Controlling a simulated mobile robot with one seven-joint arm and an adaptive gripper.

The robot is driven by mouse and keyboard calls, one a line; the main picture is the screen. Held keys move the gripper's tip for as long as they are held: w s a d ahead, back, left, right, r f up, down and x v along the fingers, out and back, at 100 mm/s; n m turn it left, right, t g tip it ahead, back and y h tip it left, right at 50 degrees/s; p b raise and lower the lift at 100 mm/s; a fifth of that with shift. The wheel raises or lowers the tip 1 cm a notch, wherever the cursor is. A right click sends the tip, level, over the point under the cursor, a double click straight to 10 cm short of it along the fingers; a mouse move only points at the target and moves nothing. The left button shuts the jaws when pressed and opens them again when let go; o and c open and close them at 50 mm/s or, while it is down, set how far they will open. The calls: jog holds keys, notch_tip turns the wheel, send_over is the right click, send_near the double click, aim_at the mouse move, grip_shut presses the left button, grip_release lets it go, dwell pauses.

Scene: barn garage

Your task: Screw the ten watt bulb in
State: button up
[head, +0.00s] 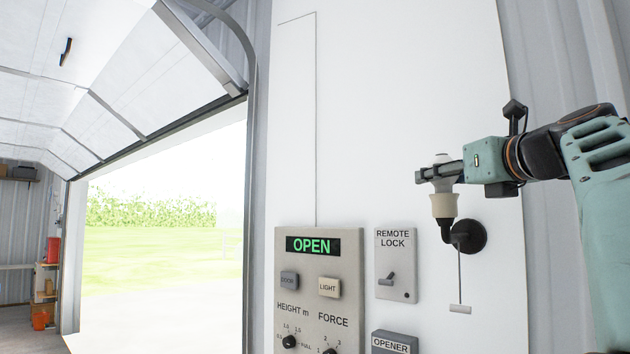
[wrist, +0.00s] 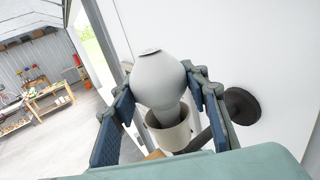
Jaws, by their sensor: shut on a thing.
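A white bulb (wrist: 160,80) stands upright between the two fingers of my gripper (wrist: 164,88) in the wrist view. My gripper (head: 437,172) is shut on the bulb (head: 441,159) in the head view, with the bulb right above the cream socket (head: 444,205). The socket (wrist: 171,130) is open at the top in the wrist view, and the lower neck of the bulb goes down into its mouth. I cannot tell whether the thread is engaged. The socket sits on a black elbow arm fixed to a round wall plate (head: 469,236). The bulb's wattage marking is not readable.
A pull cord (head: 460,280) with a small white end hangs below the socket. A remote lock switch (head: 396,265) and a control panel (head: 305,290) reading OPEN are on the white wall left of it. The garage door is raised at the left.

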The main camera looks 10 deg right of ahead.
jog(key=m+h, duration=0.1)
jog(key=h+p, duration=0.1)
jog(key=h, duration=0.1)
jog(key=shift+a+r+m, duration=0.15)
jog(key=shift+a+m, duration=0.05)
jog(key=shift+m, duration=0.2)
jog(key=shift+d+m+h+p, duration=0.15)
jog(key=shift+m+h+p, duration=0.45)
jog(key=shift+h+p, duration=0.25)
jog(key=shift+m+g+h+p, duration=0.3)
jog(key=shift+m+h+p, duration=0.15)
jog(key=shift+h, duration=0.2)
jog(key=shift+m+g+h+p, duration=0.5)
jog(key=shift+m+h+p, duration=0.6)
jog(key=shift+p, duration=1.25)
jog(key=shift+h+p, duration=0.3)
jog(key=shift+h, duration=0.2)
jog(key=shift+s+d+g+h+p, duration=0.1)
jog(key=shift+g+h+p, duration=0.2)
jog(key=shift+p, duration=0.2)
jog(key=shift+m, duration=0.25)
